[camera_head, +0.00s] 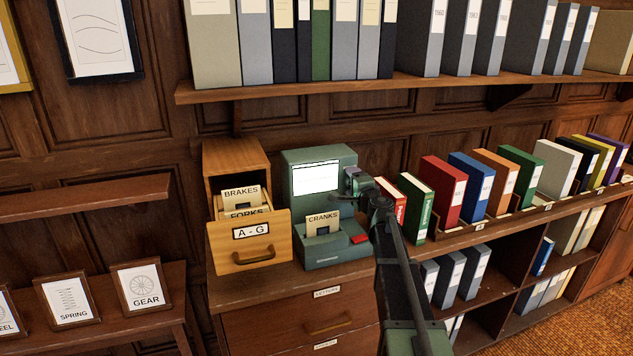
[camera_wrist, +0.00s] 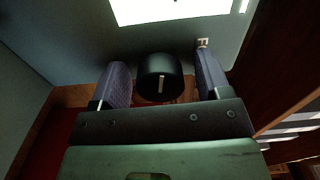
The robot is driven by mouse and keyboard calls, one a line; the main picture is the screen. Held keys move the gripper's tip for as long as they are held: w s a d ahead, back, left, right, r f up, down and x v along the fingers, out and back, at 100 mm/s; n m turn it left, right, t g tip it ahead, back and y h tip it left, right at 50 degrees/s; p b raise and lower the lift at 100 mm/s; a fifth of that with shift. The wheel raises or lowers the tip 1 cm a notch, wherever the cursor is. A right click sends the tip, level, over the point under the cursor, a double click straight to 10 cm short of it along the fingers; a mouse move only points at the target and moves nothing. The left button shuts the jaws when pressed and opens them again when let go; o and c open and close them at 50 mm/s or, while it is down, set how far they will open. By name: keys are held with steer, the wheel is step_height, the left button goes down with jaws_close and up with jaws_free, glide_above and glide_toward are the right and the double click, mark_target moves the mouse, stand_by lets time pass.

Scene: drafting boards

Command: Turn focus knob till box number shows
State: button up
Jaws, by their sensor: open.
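The green reader machine (camera_head: 302,168) stands on the wooden cabinet. Its lit screen (camera_head: 316,177) is white, with no number legible; the screen's lower part also shows in the wrist view (camera_wrist: 180,8). A card marked CRANKS (camera_head: 322,224) stands in its front. The black focus knob (camera_wrist: 160,78), with a pale pointer line, sits below the screen in the wrist view. My gripper (camera_wrist: 162,80) is open, with one finger on either side of the knob; contact cannot be told. In the head view my gripper (camera_head: 362,184) covers the knob at the machine's right side.
An open card drawer marked A - G (camera_head: 252,240) juts out left of the machine, with BRAKES and FORKS cards. Red and green binders (camera_head: 416,205) stand close to the right of my arm. A shelf (camera_head: 290,91) with binders runs above.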

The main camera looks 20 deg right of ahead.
steer(key=n, duration=0.4)
steer(key=shift+n, duration=0.3)
steer(key=n, duration=0.5)
steer(key=shift+s+a+r, duration=0.1)
steer(key=shift+s+r, duration=0.05)
steer(key=shift+s, duration=0.05)
steer(key=shift+w+f+n, duration=0.25)
steer(key=shift+w+n, duration=0.05)
steer(key=shift+n, duration=0.4)
steer(key=shift+s+n, duration=0.1)
steer(key=shift+n, duration=0.2)
steer(key=shift+s+r, duration=0.1)
steer(key=shift+r, duration=0.05)
steer(key=shift+c, duration=1.4)
steer(key=c, duration=0.6)
